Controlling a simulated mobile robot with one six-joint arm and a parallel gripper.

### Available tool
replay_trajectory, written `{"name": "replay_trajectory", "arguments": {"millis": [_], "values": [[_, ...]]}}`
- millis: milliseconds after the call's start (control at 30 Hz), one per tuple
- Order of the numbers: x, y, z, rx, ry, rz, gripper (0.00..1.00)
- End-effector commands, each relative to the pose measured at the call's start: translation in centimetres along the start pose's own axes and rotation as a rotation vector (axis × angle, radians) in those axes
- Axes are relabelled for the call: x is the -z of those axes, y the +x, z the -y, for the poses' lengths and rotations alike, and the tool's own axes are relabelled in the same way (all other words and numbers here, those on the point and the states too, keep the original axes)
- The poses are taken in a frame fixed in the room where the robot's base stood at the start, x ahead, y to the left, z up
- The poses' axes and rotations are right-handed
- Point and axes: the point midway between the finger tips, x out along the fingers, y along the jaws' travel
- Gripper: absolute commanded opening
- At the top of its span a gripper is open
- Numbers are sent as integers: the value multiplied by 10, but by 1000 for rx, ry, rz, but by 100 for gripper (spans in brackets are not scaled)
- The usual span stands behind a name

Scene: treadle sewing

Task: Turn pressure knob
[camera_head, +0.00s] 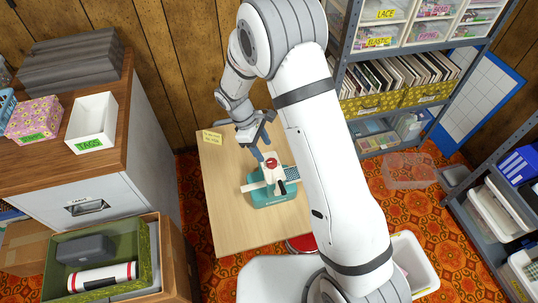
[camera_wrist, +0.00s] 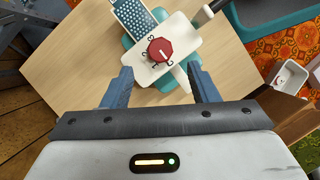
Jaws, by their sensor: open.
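The red pressure knob (camera_wrist: 161,50) sits on a white plate with printed marks around it, part of a teal and white device on the wooden table. In the wrist view it lies just beyond and between the fingertips of my gripper (camera_wrist: 160,80), whose two blue fingers are spread apart and empty. In the head view the knob (camera_head: 271,162) shows small on top of the device (camera_head: 272,199), and my gripper (camera_head: 262,150) is right beside it, above the table (camera_head: 228,215). I cannot tell whether a finger touches the device.
A perforated metal plate (camera_wrist: 134,20) and a black handle are on the device near the knob. A cabinet with a white tray (camera_head: 92,122) stands at the left. Shelves (camera_head: 405,100) with files and drawers stand at the back right.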

Motion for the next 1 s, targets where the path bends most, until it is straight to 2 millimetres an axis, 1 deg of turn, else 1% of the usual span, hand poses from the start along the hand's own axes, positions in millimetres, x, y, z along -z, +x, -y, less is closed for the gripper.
{"name": "replay_trajectory", "arguments": {"millis": [33, 200, 300, 400, 500, 767, 1000], "values": [[0, 11, 1, 3, 1, 2, 54], [0, 39, 1, 3, 1, 2, 54], [0, 53, 1, 4, 2, 2, 54], [0, 61, 1, 2, 2, 0, 54], [0, 65, 1, 1, 2, 0, 54], [0, 65, 1, 1, 2, -1, 53], [0, 65, 1, 1, 2, -1, 34]]}}
